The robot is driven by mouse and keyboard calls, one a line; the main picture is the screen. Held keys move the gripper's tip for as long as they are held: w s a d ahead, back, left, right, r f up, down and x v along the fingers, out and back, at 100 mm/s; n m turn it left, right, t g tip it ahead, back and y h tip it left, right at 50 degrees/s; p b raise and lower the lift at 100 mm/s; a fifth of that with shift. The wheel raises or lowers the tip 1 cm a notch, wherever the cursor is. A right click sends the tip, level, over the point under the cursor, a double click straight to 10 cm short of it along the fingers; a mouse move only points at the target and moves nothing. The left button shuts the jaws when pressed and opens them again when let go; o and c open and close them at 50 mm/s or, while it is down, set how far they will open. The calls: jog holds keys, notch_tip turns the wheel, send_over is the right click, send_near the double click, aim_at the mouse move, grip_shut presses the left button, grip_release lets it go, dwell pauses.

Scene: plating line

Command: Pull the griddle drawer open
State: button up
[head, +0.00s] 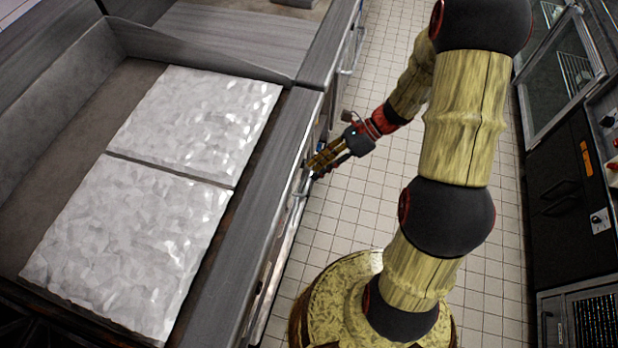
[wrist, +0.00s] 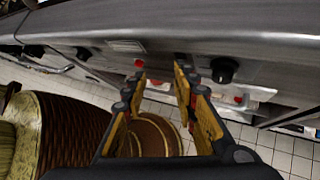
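The griddle (head: 150,190), with two pale, rough-textured plates on top, fills the left of the head view. Its steel front runs along the aisle and shows in the wrist view (wrist: 215,38) with knobs. My gripper (head: 313,168) is beside this front, and in the wrist view its two yellow fingers (wrist: 158,78) are apart with nothing clearly held between them. A bar like a handle (wrist: 292,117) shows low at the right of the wrist view, apart from the fingers. I cannot tell which part is the drawer front; the head view sees it too steeply.
A black knob (wrist: 224,70) sticks out of the front close to the right finger. Dark appliances (head: 565,175) line the right side, one with a glass door (head: 562,68).

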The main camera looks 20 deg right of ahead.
notch_tip(320, 180, down, 11)
jog(key=w+d+m+t+y, duration=0.2)
jog(key=d+m+t+y, duration=0.15)
jog(key=m, duration=0.65)
jog(key=m+t+h, duration=0.2)
jog(key=m+t, duration=0.4)
jog(key=m, duration=0.5)
send_near(309, 178)
jog(key=w+a+f, duration=0.2)
jog(key=shift+y, duration=0.25)
jog(key=x, duration=0.7)
jog(key=shift+a+r+b, duration=0.1)
jog(key=shift+b, duration=0.3)
jog(key=shift+c, duration=1.2)
jog(key=c, duration=0.4)
grip_shut()
